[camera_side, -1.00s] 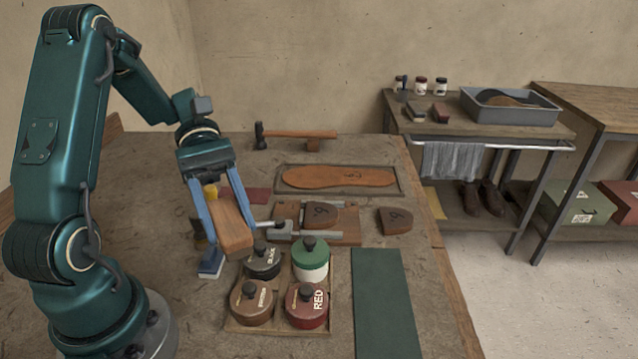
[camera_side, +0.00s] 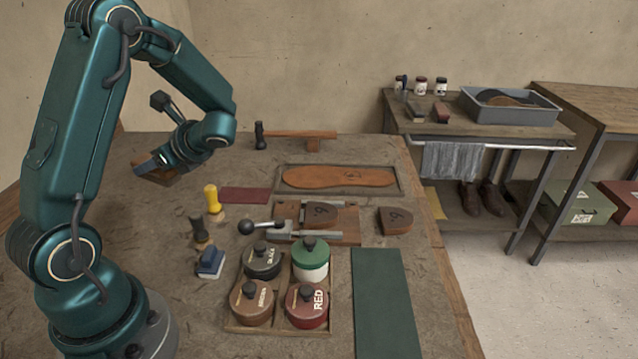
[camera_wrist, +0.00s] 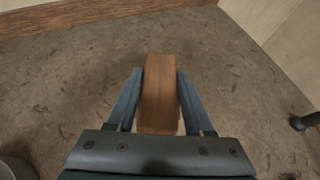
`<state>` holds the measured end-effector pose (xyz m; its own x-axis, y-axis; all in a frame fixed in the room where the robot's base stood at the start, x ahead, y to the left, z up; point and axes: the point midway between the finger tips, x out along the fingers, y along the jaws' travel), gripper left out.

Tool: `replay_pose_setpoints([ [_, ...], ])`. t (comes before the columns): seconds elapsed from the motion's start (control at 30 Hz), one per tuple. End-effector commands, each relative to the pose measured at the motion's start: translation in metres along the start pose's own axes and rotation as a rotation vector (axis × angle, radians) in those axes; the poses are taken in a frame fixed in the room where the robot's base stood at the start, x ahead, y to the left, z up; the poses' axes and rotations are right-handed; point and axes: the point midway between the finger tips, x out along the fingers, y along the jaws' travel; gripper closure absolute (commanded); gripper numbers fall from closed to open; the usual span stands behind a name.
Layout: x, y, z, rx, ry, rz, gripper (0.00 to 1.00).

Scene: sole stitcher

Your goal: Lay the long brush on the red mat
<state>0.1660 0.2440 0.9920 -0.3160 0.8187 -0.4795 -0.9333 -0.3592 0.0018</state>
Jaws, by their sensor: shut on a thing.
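My gripper (camera_side: 147,167) is shut on the long brush, a brown wooden block (camera_side: 163,178), at the far left of the bench in the side view. In the wrist view the brush (camera_wrist: 160,92) sits between the two blue fingers of my gripper (camera_wrist: 155,95), its long side pointing away from the palm. Its bristles do not show. The red mat (camera_side: 245,195) lies flat and bare on the bench, to the right of my gripper. How high the brush is above the bench I cannot tell.
A yellow-handled tool (camera_side: 212,198), a dark-handled tool (camera_side: 198,230) and a small blue brush (camera_side: 210,261) stand near the red mat. A hammer (camera_side: 290,135) lies behind it. Labelled jars (camera_side: 262,260) sit in a tray in front. A green mat (camera_side: 385,300) lies at front right.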

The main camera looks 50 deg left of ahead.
Motion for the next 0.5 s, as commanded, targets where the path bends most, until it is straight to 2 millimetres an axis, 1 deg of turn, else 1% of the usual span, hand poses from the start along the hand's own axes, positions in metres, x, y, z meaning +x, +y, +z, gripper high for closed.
replay_pose_setpoints([
  [0.03,-0.004,-0.013,0.005,0.041,-0.001,-0.086,1.0],
  [0.1,-0.009,-0.028,0.01,0.097,-0.001,-0.186,1.0],
  [0.2,-0.015,-0.041,0.012,0.15,-0.002,-0.278,1.0],
  [0.27,-0.017,-0.047,0.012,0.167,-0.002,-0.308,1.0],
  [0.37,-0.021,-0.055,0.005,0.182,-0.001,-0.328,1.0],
  [0.5,-0.03,-0.071,-0.016,0.184,-0.001,-0.329,1.0],
])
